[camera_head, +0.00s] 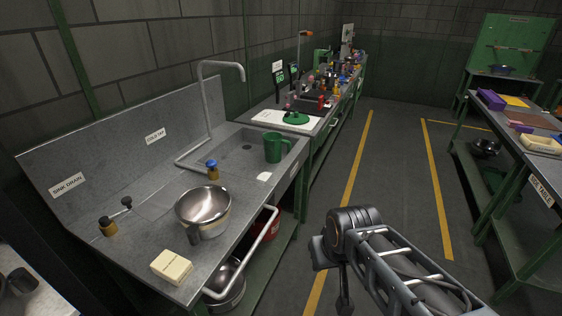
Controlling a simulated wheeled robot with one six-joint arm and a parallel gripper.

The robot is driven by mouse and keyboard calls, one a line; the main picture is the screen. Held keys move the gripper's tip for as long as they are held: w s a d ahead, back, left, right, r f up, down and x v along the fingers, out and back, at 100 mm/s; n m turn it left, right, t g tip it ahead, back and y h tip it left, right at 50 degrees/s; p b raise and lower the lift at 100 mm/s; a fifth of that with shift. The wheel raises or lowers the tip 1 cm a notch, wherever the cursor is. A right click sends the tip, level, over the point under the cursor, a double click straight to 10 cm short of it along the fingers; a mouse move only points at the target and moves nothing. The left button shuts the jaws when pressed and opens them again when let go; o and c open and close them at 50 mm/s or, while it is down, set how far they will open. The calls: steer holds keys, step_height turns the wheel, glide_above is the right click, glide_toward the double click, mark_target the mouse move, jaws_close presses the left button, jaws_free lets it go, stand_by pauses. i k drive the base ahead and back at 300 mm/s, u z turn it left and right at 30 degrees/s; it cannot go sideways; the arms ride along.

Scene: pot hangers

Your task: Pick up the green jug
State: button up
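The green jug (273,148) stands upright at the far right part of the grey sink counter (150,248), near the basin. Its handle points right, toward the counter's edge. My arm reaches in from the lower right, over the floor and apart from the counter. The end of my arm, with my gripper (343,300), hangs low in front of the counter, well short of the jug. The fingers are too dark and small to tell open from shut.
A metal bowl (203,207), a cream block (171,267) and a small blue-capped bottle (211,170) stand on the counter. A tall curved faucet (205,100) rises behind. A rail (262,240) runs along the front edge. The aisle floor (390,180) to the right is clear.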

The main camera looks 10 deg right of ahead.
mark_target(273, 142)
steer(key=u, duration=0.25)
steer(key=k, duration=0.4)
steer(key=z, duration=1.15)
steer(key=i, duration=2.1)
steer(key=u, duration=1.45)
steer(key=i, duration=0.6)
steer(key=u, duration=0.6)
